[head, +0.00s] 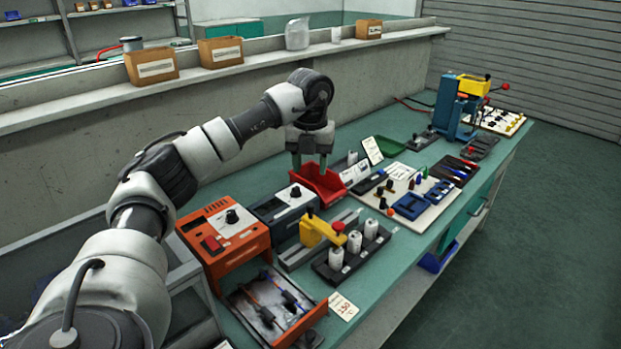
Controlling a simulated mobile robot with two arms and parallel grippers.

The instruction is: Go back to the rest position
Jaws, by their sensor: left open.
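My left arm reaches in from the lower left over the green workbench (262,168). I see nothing between the fingers. My right gripper is not in view.
An orange box with a dial (225,238), a grey box with a dial (285,213), a yellow tool (318,231) and a black rack of white cylinders (351,252) crowd the near bench. Blue fixtures (412,205) and a blue press (455,110) stand farther right. A ledge with cardboard boxes (151,66) runs behind.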

